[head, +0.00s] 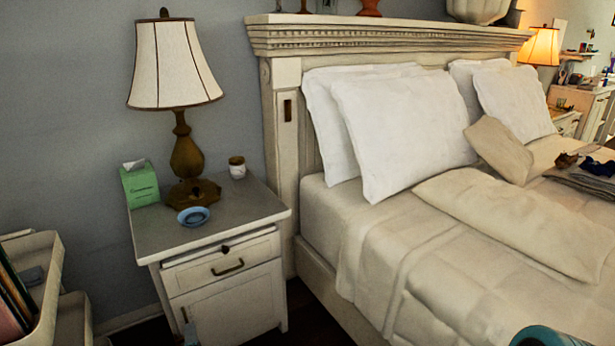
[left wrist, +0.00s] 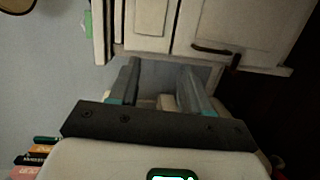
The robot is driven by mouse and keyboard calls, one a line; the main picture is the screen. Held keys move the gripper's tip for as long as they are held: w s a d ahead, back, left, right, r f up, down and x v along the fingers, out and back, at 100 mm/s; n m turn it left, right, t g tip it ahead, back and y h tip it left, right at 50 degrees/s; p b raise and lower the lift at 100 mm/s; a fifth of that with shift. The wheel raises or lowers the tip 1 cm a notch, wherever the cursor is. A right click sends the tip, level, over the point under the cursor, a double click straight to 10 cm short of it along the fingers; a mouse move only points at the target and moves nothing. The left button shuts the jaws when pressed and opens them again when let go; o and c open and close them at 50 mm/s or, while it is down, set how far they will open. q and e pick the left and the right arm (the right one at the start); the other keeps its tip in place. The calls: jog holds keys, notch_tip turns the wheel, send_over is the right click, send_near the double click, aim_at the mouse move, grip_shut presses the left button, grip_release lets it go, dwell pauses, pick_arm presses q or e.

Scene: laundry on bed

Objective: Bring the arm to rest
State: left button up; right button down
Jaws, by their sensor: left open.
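My left gripper (left wrist: 162,85) is open in the left wrist view, its two dark fingers apart with nothing held between them. It is low in front of the white nightstand (left wrist: 245,30), whose door and dark handle show beyond the fingers. In the head view only a small bluish tip of my left gripper (head: 190,334) shows at the bottom edge, in front of the nightstand (head: 228,308). The rest of my left arm is hidden there. My right gripper is not in view.
On the nightstand stand a lamp (head: 186,158), a green tissue box (head: 139,186), a small jar (head: 237,168) and a blue dish (head: 193,216). A shelf with books (head: 14,300) is at left. The bed (head: 390,250) fills the right. A teal rounded thing (head: 545,337) shows at bottom right.

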pick_arm(q)
jog(key=s+d+r+m+g+h+p, duration=0.5)
jog(key=s+d+r+m+h+p, duration=0.25)
jog(key=s+d+r+p, duration=0.45)
jog(key=s+d+m+g+h, duration=0.1)
jog(key=s+d+m+g, duration=0.1)
jog(key=s, duration=0.5)
jog(key=s+d+f+m+g+h+p, duration=0.1)
jog(key=s+d+m+g, duration=0.1)
jog(key=s+m+g, duration=0.2)
jog(key=s+d+f+m+g+h+p, duration=0.1)
jog(key=s+m+g, duration=0.3)
jog(key=s, duration=0.8)
jog(key=d+m, duration=0.1)
jog(key=m, duration=0.1)
jog(key=shift+d+f+m, duration=0.15)
jog(key=shift+d+m, duration=0.2)
jog(key=shift+d, duration=0.05)
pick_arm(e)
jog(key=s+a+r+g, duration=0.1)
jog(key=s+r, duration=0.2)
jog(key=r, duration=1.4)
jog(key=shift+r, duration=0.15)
